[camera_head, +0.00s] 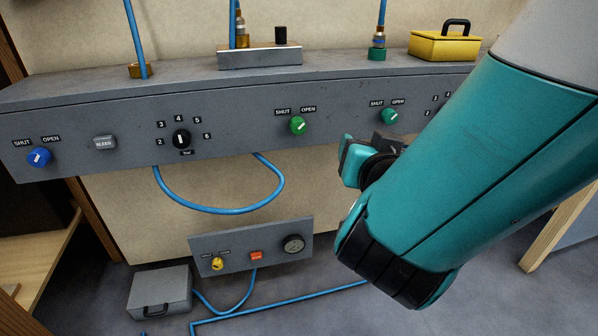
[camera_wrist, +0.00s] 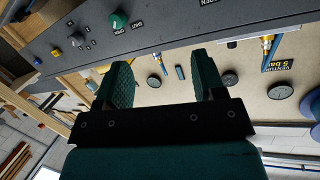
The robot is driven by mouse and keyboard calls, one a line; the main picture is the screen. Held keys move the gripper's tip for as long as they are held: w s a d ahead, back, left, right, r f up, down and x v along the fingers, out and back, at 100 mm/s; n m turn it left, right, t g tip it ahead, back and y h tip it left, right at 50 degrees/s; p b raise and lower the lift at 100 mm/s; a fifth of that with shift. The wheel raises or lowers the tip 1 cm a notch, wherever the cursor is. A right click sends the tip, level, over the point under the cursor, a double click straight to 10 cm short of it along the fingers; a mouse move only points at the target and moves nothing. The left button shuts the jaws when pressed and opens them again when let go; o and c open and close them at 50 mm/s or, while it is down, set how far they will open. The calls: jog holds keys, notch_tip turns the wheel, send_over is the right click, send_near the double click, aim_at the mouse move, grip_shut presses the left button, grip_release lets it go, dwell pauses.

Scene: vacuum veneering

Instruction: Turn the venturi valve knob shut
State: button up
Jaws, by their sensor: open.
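A first green knob (camera_head: 298,126) and a second green knob (camera_head: 390,116) sit on the grey panel front, each under SHUT and OPEN labels. Both white pointers tilt up and right, towards OPEN. No legible label names the venturi knob on the panel.
A blue knob (camera_head: 39,157), a bleed button (camera_head: 104,143) and a black selector (camera_head: 181,139) are on the panel's left. A blue hose (camera_head: 222,210) loops below. A lower panel (camera_head: 250,236) carries a yellow knob and a gauge. A yellow box (camera_head: 444,46) stands on top.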

jog(key=s+a+f+n+t+y+b, duration=0.1)
jog(key=s+a+f+n+y+b, duration=0.1)
jog(key=a+f+y+b, duration=0.3)
jog(key=p, duration=0.9)
send_near(299, 129)
jog(key=shift+n+t+h, duration=0.3)
jog(key=shift+n+h, duration=0.1)
jog(key=p+x, duration=0.1)
jog(key=x, duration=0.4)
jog(key=p+x, duration=0.2)
jog(key=x, duration=0.2)
jog(key=shift+w+a+f, duration=0.1)
jog(key=shift+w+a, duration=0.2)
jog(key=shift+a, duration=0.05)
jog(key=c, duration=0.9)
